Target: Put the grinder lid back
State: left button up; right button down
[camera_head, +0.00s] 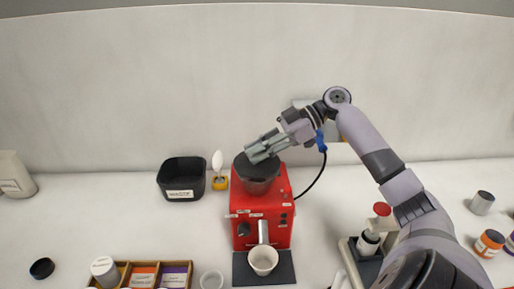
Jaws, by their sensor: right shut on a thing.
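The red coffee machine (260,207) stands on the white counter in the middle, with a dark grinder hopper (257,184) on top. A dark round lid (243,162) shows at the hopper's top, just under my right gripper. My right gripper (262,149) reaches in from the right and is shut on the lid. The fingers cover part of the lid, so I cannot tell whether it rests fully on the hopper. My left gripper is not in view.
A black bin (182,181) and a yellow holder (219,183) stand left of the machine. A white cup (263,260) is in front. A blue-ended black cable runs beside the machine.

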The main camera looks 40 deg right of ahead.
jog(key=shift+f, duration=0.3)
jog(key=shift+r, duration=0.1)
jog(key=c, duration=1.6)
grip_release()
jog(key=shift+c, duration=0.2)
jog(key=shift+o, duration=1.1)
